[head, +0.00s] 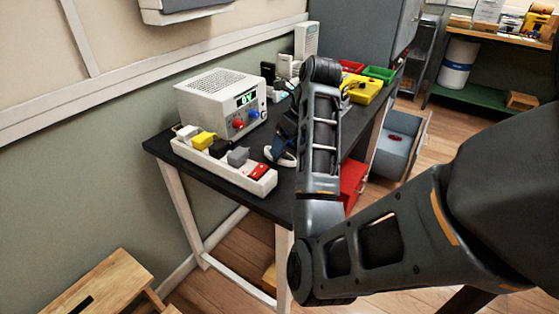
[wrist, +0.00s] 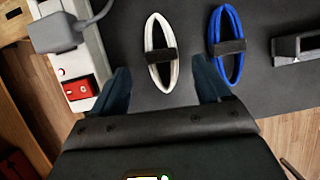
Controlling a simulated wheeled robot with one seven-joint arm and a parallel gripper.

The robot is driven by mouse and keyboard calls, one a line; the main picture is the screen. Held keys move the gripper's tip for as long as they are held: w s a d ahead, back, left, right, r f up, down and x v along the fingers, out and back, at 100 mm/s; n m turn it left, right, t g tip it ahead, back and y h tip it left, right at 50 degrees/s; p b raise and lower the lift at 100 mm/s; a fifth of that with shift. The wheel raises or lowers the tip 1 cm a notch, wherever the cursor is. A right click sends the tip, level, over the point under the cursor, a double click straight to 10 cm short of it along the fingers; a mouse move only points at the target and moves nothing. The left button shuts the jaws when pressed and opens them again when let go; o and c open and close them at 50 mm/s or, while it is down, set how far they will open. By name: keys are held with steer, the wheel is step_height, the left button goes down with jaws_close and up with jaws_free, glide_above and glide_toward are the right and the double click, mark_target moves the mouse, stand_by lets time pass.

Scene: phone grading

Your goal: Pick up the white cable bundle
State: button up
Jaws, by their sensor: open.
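The white cable bundle (wrist: 149,48) is an oval loop with a dark strap across its middle. It lies on the dark table top in the wrist view. In the head view a pale loop (head: 283,160) shows beside my arm, partly hidden by it. My gripper (wrist: 162,82) is open and empty, its two dark fingers spread. The white bundle lies just beyond the fingertips and between their lines. In the head view my gripper is mostly hidden behind my arm.
A blue cable bundle (wrist: 230,45) lies right of the white one. A power strip (head: 228,173) with several plugs runs along the table's left edge, beside a power supply (head: 218,103). A dark block (wrist: 296,48) sits farther right. Bare table lies between the bundles.

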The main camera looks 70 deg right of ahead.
steer(key=b+x, duration=0.1)
steer(key=x, duration=0.3)
steer(key=shift+w+f, duration=0.1)
steer(key=shift+f, duration=0.05)
steer(key=shift+c, duration=0.3)
steer(key=c, duration=1.1)
